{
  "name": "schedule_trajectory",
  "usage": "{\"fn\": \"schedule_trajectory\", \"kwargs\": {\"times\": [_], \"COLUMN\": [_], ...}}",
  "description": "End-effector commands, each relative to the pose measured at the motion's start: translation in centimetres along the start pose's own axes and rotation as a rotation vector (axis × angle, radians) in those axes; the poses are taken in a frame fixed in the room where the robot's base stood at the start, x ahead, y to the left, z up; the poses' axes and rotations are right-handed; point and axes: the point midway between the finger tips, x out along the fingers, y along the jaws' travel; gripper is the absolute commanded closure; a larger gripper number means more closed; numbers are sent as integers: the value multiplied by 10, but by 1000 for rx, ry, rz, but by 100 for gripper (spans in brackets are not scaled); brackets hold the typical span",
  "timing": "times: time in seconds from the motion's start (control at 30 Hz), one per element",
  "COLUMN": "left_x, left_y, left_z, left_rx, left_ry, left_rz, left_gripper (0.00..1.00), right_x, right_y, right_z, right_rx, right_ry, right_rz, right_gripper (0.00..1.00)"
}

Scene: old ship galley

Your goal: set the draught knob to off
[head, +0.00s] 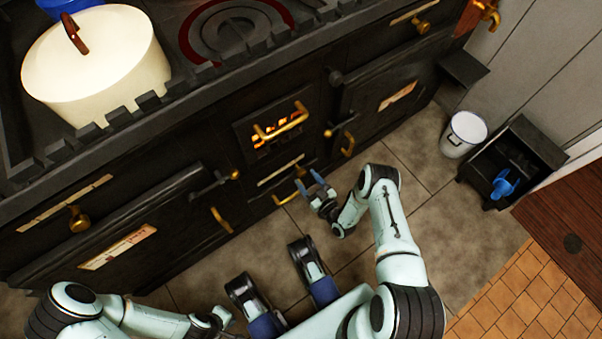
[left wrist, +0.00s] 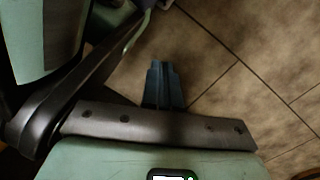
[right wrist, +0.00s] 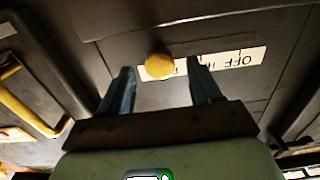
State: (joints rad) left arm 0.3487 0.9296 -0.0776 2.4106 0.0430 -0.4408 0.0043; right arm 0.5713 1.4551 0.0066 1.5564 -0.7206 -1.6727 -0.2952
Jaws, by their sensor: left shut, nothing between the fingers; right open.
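The draught knob (right wrist: 159,66) is a round brass knob on a pale label strip (right wrist: 236,58) in the right wrist view. The word OFF reads upside down at the strip's right end, and the knob is toward the left end. In the head view the strip (head: 279,170) is low on the stove front, below the fire door, with the knob (head: 300,171) at its right end. My right gripper (head: 311,184) is open just in front of it, with one finger on each side of the knob in the wrist view; contact cannot be seen. My left gripper (left wrist: 163,68) is shut and empty above the floor.
The black stove (head: 180,150) has a glowing fire door with a brass handle (head: 281,122). Other brass knobs (head: 79,221) sit on label strips to the left and upper right. A white bucket (head: 465,134) and a black box (head: 535,150) stand right.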

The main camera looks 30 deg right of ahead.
Motion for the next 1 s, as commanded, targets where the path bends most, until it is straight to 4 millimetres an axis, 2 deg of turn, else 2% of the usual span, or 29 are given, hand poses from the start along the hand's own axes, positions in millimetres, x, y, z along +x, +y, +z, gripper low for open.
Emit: {"fn": "schedule_trajectory", "kwargs": {"times": [0.1,0.23,0.6,0.63,0.67,0.8,0.83,1.0], "left_x": [8,11,12,12,12,12,12,10], "left_y": [-8,-13,-16,-16,-16,-16,-16,-14], "left_z": [10,16,20,20,20,20,20,18], "left_rx": [-12,-19,-23,-23,-23,-22,-22,-20], "left_ry": [-38,-62,-75,-75,-75,-74,-74,-67], "left_rz": [-16,-26,-32,-32,-32,-32,-31,-28], "left_gripper": [100,100,100,100,100,100,100,100], "right_x": [20,33,39,39,39,39,39,36], "right_y": [0,0,0,0,0,0,0,-2], "right_z": [1,0,0,0,0,0,0,1], "right_rx": [0,0,1,1,1,1,1,2], "right_ry": [2,1,-1,-1,-1,-1,-2,-3], "right_rz": [0,0,1,1,1,1,1,1], "right_gripper": [36,36,36,40,49,95,100,100]}}
